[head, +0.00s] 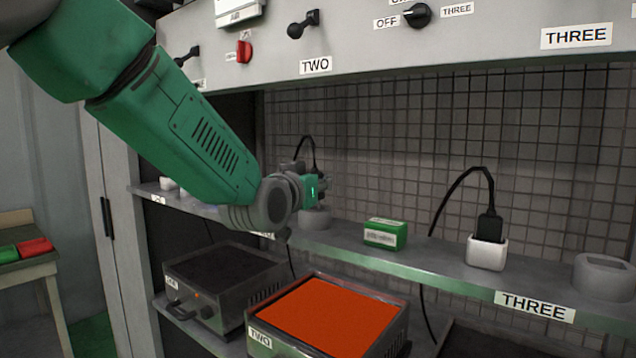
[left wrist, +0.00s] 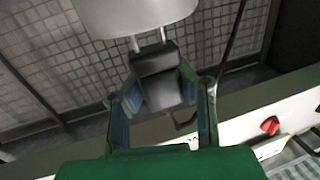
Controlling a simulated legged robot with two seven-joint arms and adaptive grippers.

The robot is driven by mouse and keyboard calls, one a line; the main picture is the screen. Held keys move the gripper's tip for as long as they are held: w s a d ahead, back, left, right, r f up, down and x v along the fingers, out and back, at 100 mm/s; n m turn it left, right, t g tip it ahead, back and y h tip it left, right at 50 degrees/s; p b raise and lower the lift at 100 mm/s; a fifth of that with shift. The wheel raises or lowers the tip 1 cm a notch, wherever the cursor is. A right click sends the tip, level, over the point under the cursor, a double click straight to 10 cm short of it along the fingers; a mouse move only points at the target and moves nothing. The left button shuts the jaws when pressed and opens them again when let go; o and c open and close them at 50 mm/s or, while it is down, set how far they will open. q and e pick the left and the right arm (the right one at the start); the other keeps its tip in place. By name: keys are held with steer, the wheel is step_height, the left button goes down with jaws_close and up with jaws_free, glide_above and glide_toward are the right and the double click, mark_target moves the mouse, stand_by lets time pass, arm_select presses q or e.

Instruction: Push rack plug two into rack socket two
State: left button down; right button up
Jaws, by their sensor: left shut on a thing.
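My left gripper (head: 302,190) is at the shelf, behind the TWO heater. It is shut on a black plug, rack plug two, (left wrist: 158,78), with the fingers (left wrist: 162,112) on both sides of its body. Two bare metal prongs show between the plug and a pale rounded socket, rack socket two, (left wrist: 135,12). The prongs reach the socket's edge; I cannot tell how far they are in. In the head view the grey round socket (head: 314,219) sits on the shelf just below the gripper, which hides most of the plug. A black cord (head: 306,143) rises above it.
A green box (head: 385,233) stands on the shelf to the right. Further right are a black plug in a white socket (head: 487,253) and a grey round socket (head: 603,276). An orange-topped heater (head: 330,313) and a dark one (head: 222,270) stand below. Wire mesh backs the shelf.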

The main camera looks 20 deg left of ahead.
arm_select(q)
steer(key=shift+s+a+f+b, duration=0.1)
steer(key=shift+f+b, duration=0.35)
steer(key=shift+f, duration=0.2)
steer(key=shift+f, duration=0.2)
steer(key=shift+f, duration=0.15)
steer(key=c, duration=1.3)
jaws_free()
steer(key=shift+o, duration=0.2)
steer(key=shift+b, duration=0.3)
steer(key=shift+s, duration=0.1)
steer(key=s+a, duration=0.1)
steer(key=s, duration=0.6)
steer(key=shift+s+a, duration=0.15)
steer(key=shift+s, duration=0.2)
steer(key=shift+f, duration=0.1)
